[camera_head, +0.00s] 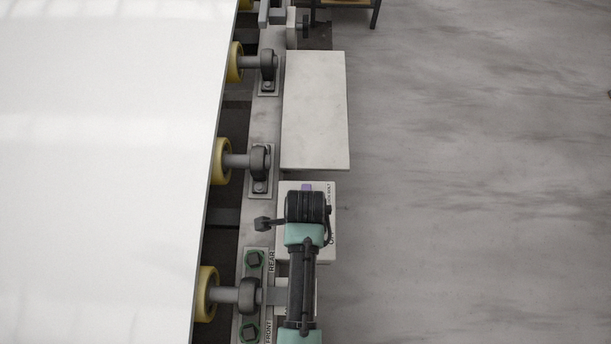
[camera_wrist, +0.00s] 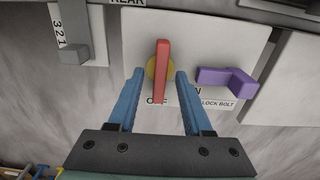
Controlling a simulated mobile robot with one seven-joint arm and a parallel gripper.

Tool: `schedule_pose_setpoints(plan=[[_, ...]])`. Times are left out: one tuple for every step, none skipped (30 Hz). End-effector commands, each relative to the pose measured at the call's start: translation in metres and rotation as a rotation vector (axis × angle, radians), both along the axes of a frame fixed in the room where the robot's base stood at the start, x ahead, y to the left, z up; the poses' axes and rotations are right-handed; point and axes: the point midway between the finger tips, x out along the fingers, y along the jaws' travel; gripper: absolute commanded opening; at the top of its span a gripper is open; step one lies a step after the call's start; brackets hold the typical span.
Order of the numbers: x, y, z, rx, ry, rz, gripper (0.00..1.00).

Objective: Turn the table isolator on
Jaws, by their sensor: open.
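The table isolator is a red bar handle (camera_wrist: 162,75) on a yellow disc (camera_wrist: 151,69), on a pale panel (camera_wrist: 215,42) in the wrist view. The bar stands upright in the picture. Its lower end covers part of a label that appears to read OFF. Another label, partly hidden by the right finger, lies to its right. My gripper (camera_wrist: 160,73) is open, its blue fingers on either side of the red bar with gaps showing. Whether the fingers are deep enough to straddle it is unclear. In the head view, my arm hides the handle.
A purple lever (camera_wrist: 228,80) marked LOCK BOLT sits close to the right finger. A grey lever (camera_wrist: 75,53) beside a 3-2-1 scale is at left. In the head view, a white slab (camera_head: 105,130) on yellow rollers (camera_head: 221,162) lies left; open floor (camera_head: 475,170) lies right.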

Motion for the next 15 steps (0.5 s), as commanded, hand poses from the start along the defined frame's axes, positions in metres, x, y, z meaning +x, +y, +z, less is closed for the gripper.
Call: schedule_pose_setpoints(plan=[[-0.0002,0.0000,-0.0028,0.000,0.001,0.000,0.50],[-0.0002,0.0000,-0.0035,0.000,0.001,0.000,0.50],[-0.0001,0.0000,-0.0041,0.000,0.000,0.000,0.50],[0.0000,0.0000,-0.0043,0.000,0.000,0.000,0.50],[0.0000,0.0000,-0.0043,0.000,0.000,0.000,0.50],[0.0001,0.0000,-0.0043,0.000,0.000,0.000,0.50],[0.0001,0.0000,-0.0042,0.000,0.000,0.000,0.50],[0.0001,0.0000,-0.0041,0.000,0.000,0.000,0.50],[0.0001,0.0000,-0.0041,0.000,0.000,0.000,0.50],[0.0001,0.0000,-0.0041,0.000,0.000,0.000,0.50],[0.0001,-0.0001,-0.0040,0.000,0.000,0.000,0.45],[0.0001,0.0000,-0.0040,0.000,0.000,0.000,0.37],[0.0001,-0.0001,-0.0040,0.000,0.000,0.000,0.32],[0.0001,-0.0001,-0.0039,0.000,0.000,0.000,0.27],[0.0001,-0.0001,-0.0039,0.000,0.000,0.000,0.19]])
